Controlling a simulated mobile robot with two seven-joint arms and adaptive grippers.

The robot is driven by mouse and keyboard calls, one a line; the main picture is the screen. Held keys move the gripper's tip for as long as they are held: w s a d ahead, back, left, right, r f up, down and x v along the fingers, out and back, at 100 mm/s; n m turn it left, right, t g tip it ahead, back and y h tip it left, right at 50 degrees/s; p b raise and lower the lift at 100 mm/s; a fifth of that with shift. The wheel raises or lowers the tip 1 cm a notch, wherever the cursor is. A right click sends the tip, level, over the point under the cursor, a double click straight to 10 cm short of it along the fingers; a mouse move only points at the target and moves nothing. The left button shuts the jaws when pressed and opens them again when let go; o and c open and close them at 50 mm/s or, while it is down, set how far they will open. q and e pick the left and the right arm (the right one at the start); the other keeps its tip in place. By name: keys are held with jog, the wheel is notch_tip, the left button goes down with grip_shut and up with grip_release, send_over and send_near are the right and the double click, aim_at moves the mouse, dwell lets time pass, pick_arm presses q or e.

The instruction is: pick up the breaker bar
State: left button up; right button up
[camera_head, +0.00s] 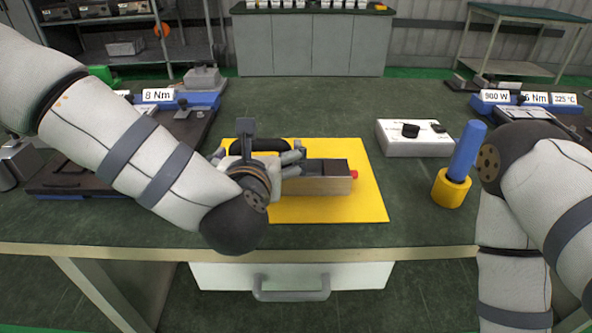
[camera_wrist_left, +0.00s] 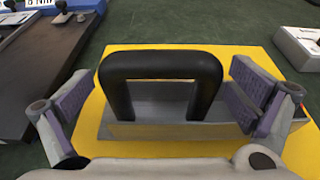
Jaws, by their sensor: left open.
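No long bar that I can surely name as the breaker bar shows. A block with a thick black U-shaped handle (camera_wrist_left: 160,62) lies on a yellow mat (camera_head: 365,208). The block's body (camera_head: 322,186) is grey and tan with a red tip at its right end. My left gripper (camera_head: 256,158) is over the block's left part, open. In the left wrist view its two grey-purple fingers (camera_wrist_left: 164,88) stand apart on either side of the handle, with gaps between. In the head view my left wrist hides part of the block. My right gripper is not in view.
A blue cylinder (camera_head: 467,150) in a yellow round base (camera_head: 451,188) stands right of the mat, close to my right arm. A white box with a black knob (camera_head: 413,137) is behind it. Labelled blue-and-black fixtures stand at both sides. The green table's (camera_head: 420,225) front middle is clear.

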pick_arm(q)
jog(key=shift+w+f, duration=0.25)
jog(key=shift+w, duration=0.4)
jog(key=c, duration=1.6)
notch_tip(320, 180, up, 10)
jog(key=shift+r, duration=0.1)
jog(key=shift+c, duration=0.2)
jog(key=shift+f, duration=5.05)
jog(key=shift+s+f, duration=0.1)
jog(key=shift+f, duration=0.1)
